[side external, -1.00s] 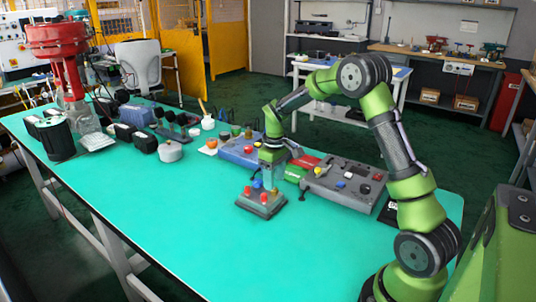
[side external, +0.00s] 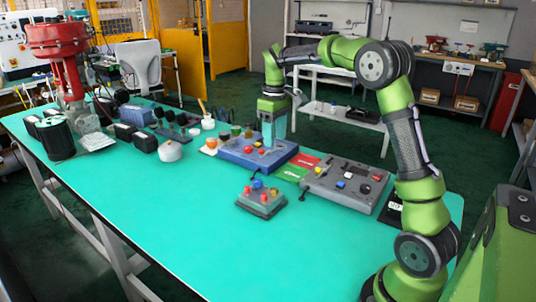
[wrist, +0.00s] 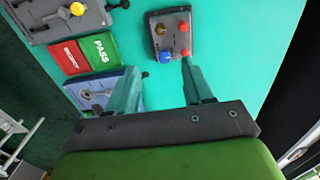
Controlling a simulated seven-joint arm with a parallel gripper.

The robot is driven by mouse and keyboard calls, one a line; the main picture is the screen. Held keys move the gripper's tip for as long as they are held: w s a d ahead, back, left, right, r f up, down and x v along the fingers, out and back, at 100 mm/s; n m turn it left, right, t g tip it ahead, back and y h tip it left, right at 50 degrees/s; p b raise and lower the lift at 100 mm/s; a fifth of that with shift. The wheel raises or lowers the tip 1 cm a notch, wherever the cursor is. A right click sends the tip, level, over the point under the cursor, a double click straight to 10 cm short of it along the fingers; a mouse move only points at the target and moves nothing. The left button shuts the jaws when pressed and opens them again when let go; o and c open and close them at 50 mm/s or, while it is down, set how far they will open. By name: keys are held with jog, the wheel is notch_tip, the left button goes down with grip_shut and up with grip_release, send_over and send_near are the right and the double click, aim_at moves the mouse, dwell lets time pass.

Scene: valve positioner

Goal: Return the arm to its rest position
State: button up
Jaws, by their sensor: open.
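My green arm reaches over the table, with my gripper (side external: 273,128) raised above the back row of devices and pointing down. In the wrist view my gripper (wrist: 160,85) shows its two teal fingers spread apart, with nothing between them. The small grey box with red, blue and yellow knobs (side external: 262,200) sits alone on the table in front of the gripper. In the wrist view that box (wrist: 171,37) lies beyond the fingertips, apart from them.
A red valve actuator (side external: 60,45) stands at the far left. The table's front (side external: 150,215) is clear.

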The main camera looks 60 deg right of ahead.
jog(key=s+a+r+m+t+y, duration=0.2)
jog(key=s+a+m+t, duration=0.2)
jog(key=s+a, duration=1.5)
jog(key=a+t, duration=0.1)
jog(key=t, duration=0.2)
jog(key=shift+s+r, duration=0.2)
jog(key=shift+r, duration=0.2)
